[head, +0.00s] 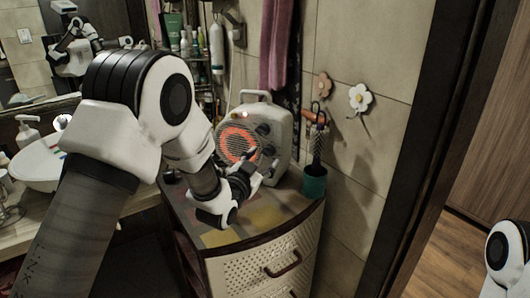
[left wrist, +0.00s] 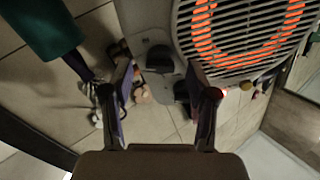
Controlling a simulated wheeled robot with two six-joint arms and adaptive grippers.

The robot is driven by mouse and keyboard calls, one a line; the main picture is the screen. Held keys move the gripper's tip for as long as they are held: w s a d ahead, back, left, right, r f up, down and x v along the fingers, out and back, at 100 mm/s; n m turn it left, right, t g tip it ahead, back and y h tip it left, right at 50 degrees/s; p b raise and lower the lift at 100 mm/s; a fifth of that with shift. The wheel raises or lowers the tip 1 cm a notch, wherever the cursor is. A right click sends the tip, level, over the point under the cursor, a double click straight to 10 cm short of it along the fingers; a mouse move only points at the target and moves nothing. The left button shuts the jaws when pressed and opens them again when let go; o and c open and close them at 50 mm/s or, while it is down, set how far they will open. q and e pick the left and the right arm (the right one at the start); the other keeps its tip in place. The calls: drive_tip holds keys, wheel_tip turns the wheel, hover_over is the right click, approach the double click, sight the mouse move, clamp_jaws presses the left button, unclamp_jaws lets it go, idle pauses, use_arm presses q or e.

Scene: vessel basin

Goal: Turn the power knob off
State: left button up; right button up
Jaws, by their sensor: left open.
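A pale portable heater (head: 283,137) stands on the corner cabinet, its round grille (head: 238,145) glowing orange. Dark knobs (head: 262,128) are on its front, right of the grille; which is the power knob I cannot tell. A small red light glows at its upper left. In the left wrist view the grille (left wrist: 240,30) glows at the top, with one dark knob (left wrist: 159,58) and another (left wrist: 182,91) beside it. My left gripper (head: 260,166) is open in front of the heater; its fingers (left wrist: 160,85) flank the knobs from the camera's view. Contact is not visible.
A teal cup (head: 314,182) holding an umbrella-like item stands right of the heater. The cabinet top (head: 225,238) is partly bare in front. A sink (head: 38,160) and bottles are at left. Flower hooks (head: 360,98) are on the tiled wall.

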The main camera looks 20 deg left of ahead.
use_arm(q)
drive_tip(key=shift+w+d+f, duration=0.1)
drive_tip(key=shift+w, duration=1.05)
drive_tip(key=shift+s, duration=0.15)
drive_tip(key=shift+c, duration=0.7)
clamp_jaws()
